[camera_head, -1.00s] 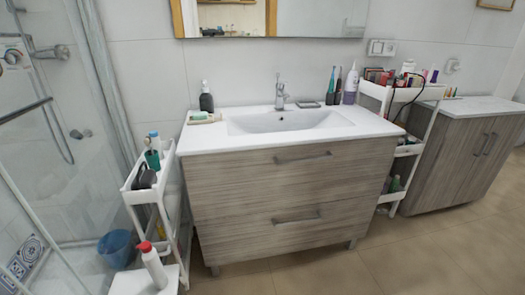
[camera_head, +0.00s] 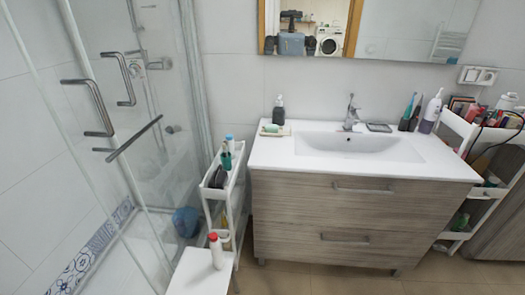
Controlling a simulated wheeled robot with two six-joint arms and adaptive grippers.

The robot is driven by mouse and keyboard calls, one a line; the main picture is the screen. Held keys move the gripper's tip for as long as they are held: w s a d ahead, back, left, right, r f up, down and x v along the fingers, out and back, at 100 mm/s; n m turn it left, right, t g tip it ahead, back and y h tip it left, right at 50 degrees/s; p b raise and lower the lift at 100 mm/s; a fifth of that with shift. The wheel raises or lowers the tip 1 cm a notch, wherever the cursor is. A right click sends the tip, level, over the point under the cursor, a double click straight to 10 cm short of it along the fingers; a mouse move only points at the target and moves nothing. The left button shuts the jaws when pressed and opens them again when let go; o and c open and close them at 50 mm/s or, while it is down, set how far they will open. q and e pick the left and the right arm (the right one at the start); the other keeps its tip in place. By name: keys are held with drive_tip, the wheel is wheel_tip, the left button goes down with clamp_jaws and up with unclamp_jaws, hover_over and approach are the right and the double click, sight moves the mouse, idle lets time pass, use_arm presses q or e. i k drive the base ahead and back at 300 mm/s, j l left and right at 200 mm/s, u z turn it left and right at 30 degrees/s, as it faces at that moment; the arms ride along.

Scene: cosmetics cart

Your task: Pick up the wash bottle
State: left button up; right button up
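A white bottle with a red cap (camera_head: 216,250) stands upright on a white surface (camera_head: 190,279) at the lower left; it may be the wash bottle. A dark pump bottle (camera_head: 278,111) stands at the left end of the sink top. A white and purple bottle (camera_head: 431,112) stands at the right end. I cannot tell for certain which one the task names. Neither of my grippers shows in the head view.
A narrow white cart (camera_head: 212,192) with small bottles stands between the glass shower door (camera_head: 110,190) and the wooden vanity (camera_head: 335,215). Another crowded white cart (camera_head: 462,235) stands at the right. A blue bucket (camera_head: 186,222) shows by the glass. Some tiled floor at the front is bare.

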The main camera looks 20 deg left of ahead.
sight(215, 247)
drive_tip(key=u, duration=1.1)
drive_tip(key=i+l+u, duration=0.2)
drive_tip(key=l+u, duration=0.15)
drive_tip(key=i+l+u, duration=0.1)
drive_tip(key=l+u, duration=0.3)
drive_tip(key=i+l+u, duration=0.1)
drive_tip(key=l+u, duration=0.65)
drive_tip(key=l, duration=0.15)
